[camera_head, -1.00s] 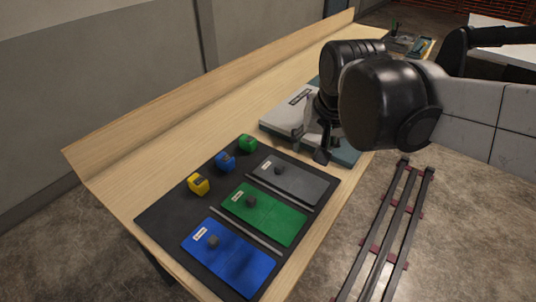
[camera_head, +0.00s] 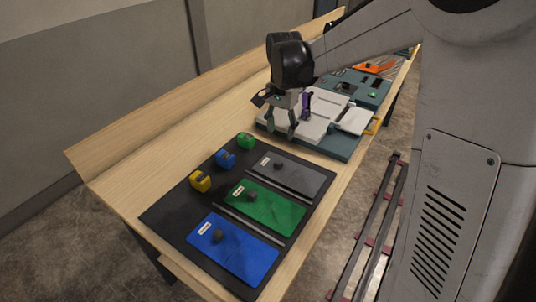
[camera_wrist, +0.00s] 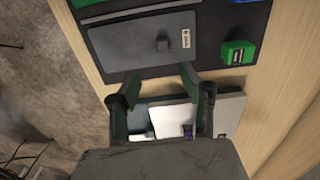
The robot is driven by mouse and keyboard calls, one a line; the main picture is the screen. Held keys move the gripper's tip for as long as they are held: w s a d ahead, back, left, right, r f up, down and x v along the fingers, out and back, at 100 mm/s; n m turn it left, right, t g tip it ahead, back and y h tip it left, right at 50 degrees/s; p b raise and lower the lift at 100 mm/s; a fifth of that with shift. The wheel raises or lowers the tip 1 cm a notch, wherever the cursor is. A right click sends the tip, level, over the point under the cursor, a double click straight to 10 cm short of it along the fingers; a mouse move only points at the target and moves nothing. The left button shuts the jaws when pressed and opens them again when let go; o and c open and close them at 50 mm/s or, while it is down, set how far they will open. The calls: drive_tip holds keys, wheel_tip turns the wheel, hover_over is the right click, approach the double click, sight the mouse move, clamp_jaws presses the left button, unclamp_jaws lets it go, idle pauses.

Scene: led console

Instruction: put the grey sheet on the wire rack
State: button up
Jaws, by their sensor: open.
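The grey sheet (camera_head: 300,180) lies flat on the dark mat, in the row's far place beyond the green sheet. It has a dark knob and a small white label. In the wrist view the grey sheet (camera_wrist: 130,45) lies just ahead of the fingertips. My gripper (camera_head: 281,127) is open and empty, above the near edge of the light-grey and teal unit, a little beyond the sheet. Its spread fingers (camera_wrist: 160,76) also show in the wrist view. I cannot make out the wire rack for sure in any view.
Green (camera_head: 262,207) and blue (camera_head: 236,250) sheets lie nearer on the dark mat (camera_head: 165,213). Green, blue and yellow (camera_head: 200,181) blocks stand along its left side. The teal-based unit (camera_head: 330,145) is beyond, with an orange item (camera_head: 368,68) farther back.

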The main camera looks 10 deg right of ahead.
hover_over(278, 162)
wheel_tip(278, 162, down, 9)
drive_tip(key=shift+s+d, duration=0.1)
drive_tip(key=shift+d, duration=0.05)
drive_tip(key=shift+w+f+p, duration=0.2)
drive_tip(key=shift+f+p, duration=0.35)
drive_tip(key=shift+f, duration=2.05)
clamp_jaws()
